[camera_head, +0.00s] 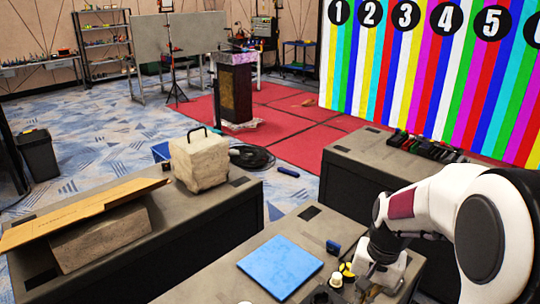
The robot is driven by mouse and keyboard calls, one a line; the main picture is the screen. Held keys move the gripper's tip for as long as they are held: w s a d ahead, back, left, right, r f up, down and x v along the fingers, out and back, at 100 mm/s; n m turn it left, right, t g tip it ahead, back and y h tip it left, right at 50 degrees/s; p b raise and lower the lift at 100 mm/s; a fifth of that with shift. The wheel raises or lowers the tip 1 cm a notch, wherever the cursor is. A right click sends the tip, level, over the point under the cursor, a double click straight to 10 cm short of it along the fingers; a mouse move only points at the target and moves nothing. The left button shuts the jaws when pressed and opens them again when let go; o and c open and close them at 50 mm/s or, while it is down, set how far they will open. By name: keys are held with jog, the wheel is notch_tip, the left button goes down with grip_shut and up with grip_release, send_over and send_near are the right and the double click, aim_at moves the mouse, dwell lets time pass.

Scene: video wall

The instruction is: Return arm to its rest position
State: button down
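My white and black arm reaches in from the right edge, over the near grey table (293,232). My gripper (372,284) hangs low over the right part of this table, close to a few small items. Its fingers are dark and small here, and I cannot tell whether they are open or hold anything. A blue square plate (280,266) lies flat on the table to the left of the gripper. A small white cup or cap (336,279) and a yellow and black object (347,269) are right beside the gripper.
A small blue object (333,247) is on the near table. A left table (219,219) bears a stone-like block with a handle (200,163) and cardboard (80,215). Dark items (425,146) line a right table (350,155). A striped video wall (430,65) stands behind.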

jog(key=s+a+r+n+t, duration=0.1)
jog(key=s+r+n+t, duration=0.1)
jog(key=s+r, duration=0.5)
jog(key=s+a+r+n+t+h, duration=0.1)
jog(key=s+a+r+n+t, duration=0.1)
jog(key=s+r, duration=0.6)
jog(key=s+n+t, duration=0.1)
jog(key=s, duration=0.4)
jog(key=shift+s+a, duration=0.3)
jog(key=shift+s, duration=0.1)
jog(key=shift+a+f, duration=0.1)
dwell(1.8)
